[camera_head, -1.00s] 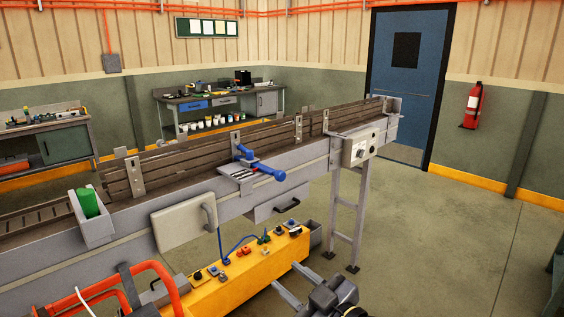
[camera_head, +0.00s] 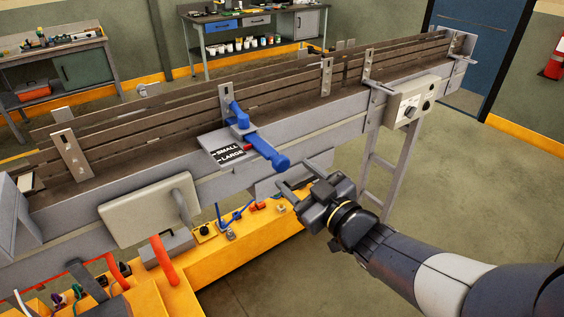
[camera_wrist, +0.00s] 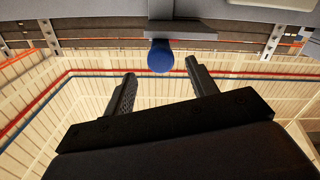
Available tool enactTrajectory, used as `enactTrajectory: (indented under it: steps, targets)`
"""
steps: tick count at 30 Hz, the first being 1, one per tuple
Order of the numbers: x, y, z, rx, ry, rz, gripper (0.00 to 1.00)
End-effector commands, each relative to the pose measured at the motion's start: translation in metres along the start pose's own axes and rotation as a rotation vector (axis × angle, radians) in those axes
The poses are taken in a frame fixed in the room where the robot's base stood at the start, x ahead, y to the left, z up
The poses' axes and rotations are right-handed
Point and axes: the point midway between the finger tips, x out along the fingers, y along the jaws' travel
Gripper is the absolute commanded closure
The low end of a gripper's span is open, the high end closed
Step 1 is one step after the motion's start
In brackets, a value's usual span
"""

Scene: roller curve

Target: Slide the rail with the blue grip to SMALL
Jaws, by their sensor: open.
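The blue grip (camera_head: 267,150) sticks out from the near side of the conveyor, on a blue bracket fixed to the rail (camera_head: 290,88). A label plate (camera_head: 229,152) reading SMALL and LARGE lies beside the grip, with a small red mark near LARGE's upper right. My gripper (camera_head: 294,178) is open and empty, just right of and below the grip's rounded end, apart from it. In the wrist view the grip's round blue end (camera_wrist: 160,56) shows ahead, between and beyond the two open fingers (camera_wrist: 163,85).
The grey conveyor frame runs across the view. A control box (camera_head: 410,102) is mounted to the right, a pale panel with a handle (camera_head: 150,215) to the left. A yellow bench (camera_head: 255,235) with small parts stands below. Floor at right is clear.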

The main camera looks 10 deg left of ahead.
Motion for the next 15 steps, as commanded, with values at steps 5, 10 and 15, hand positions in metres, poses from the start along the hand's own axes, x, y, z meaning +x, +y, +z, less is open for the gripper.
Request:
enactTrajectory:
  steps: [5,10,15]
  targets:
    - [0.031,-0.001,-0.001,0.001,-0.002,-0.003,0.45]
    - [0.050,0.000,-0.001,0.000,0.000,-0.001,0.45]
    - [0.059,0.000,0.000,0.000,-0.001,0.000,0.45]
